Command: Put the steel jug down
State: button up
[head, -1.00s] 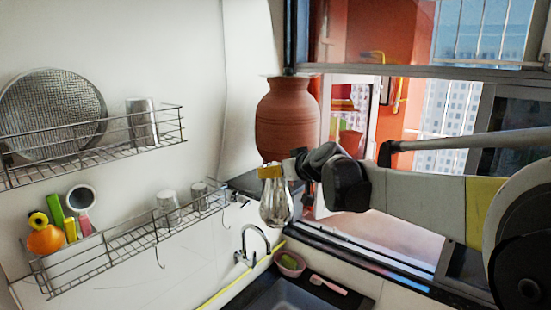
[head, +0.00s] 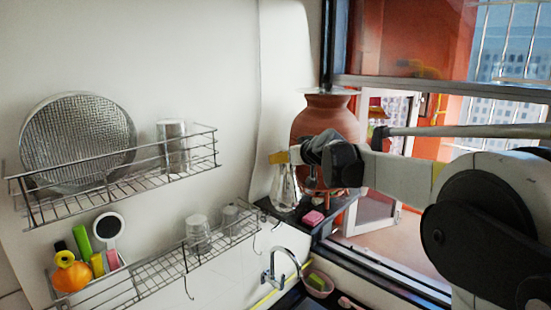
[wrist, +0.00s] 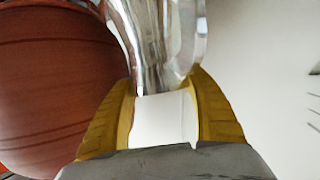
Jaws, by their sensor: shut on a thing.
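The shiny steel jug (head: 284,187) hangs at my gripper (head: 279,158) in the head view, to the left of the clay pot (head: 322,117). In the wrist view my gripper (wrist: 166,82) has its yellow fingers on either side of the jug (wrist: 158,35) and is shut on it. The jug appears to be in the air over or in front of the dark ledge; its base is hard to make out against the ledge. The clay pot also fills the left of the wrist view (wrist: 50,85), very near the jug.
A dark corner ledge (head: 282,213) lies below, with a pink block (head: 313,217) on it. Wire racks (head: 120,168) with steel cups run along the left wall. The window is at right.

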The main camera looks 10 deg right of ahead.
jog(key=p+x, duration=0.3)
jog(key=x, duration=0.8)
jog(key=shift+r+p, duration=0.3)
jog(key=shift+w+f, duration=0.1)
jog(key=o, duration=1)
jog(key=shift+f, duration=0.1)
jog(key=shift+o, duration=0.6)
